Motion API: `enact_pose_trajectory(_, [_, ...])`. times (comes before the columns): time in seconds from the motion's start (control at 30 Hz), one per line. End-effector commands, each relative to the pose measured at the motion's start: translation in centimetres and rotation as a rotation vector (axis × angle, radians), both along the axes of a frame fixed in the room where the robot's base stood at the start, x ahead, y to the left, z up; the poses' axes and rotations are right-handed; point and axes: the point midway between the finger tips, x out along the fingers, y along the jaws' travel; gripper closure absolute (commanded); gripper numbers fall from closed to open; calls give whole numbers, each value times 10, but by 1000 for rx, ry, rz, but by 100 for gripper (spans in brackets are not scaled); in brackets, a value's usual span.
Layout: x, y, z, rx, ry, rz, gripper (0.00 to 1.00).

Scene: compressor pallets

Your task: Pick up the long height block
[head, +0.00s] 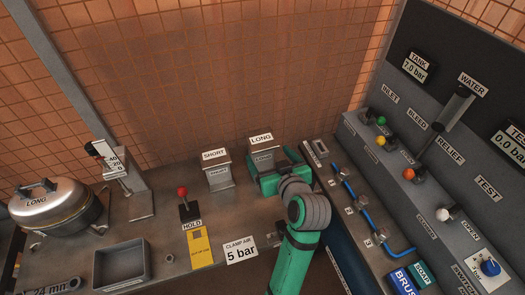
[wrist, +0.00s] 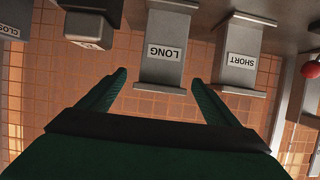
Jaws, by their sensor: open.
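The long height block (head: 262,150) is a grey upright block labelled LONG, standing at the back of the bench beside a similar SHORT block (head: 217,170). In the wrist view the long block (wrist: 163,70) appears upside down, ahead of the fingers and roughly between their tips. My gripper (head: 271,165) is at the long block's front and hides its lower part. In the wrist view my gripper (wrist: 158,78) is open, with one dark green finger toward each side of the block. No finger is seen closed on it.
The SHORT block (wrist: 237,55) stands close beside the long one. A red-knobbed HOLD lever (head: 184,197) is to the left. A valve panel (head: 425,170) rises on the right, with blue pipes (head: 365,218) before it. A grey tray (head: 122,267) sits front left.

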Motion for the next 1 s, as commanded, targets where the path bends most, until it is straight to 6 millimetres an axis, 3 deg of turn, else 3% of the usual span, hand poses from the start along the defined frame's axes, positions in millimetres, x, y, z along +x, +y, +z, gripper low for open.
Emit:
enact_pose_trajectory(0.7, [67, 19, -27, 1, 1, -5, 16])
enact_pose_trajectory(1.0, [71, 20, -29, 0, 0, -5, 16])
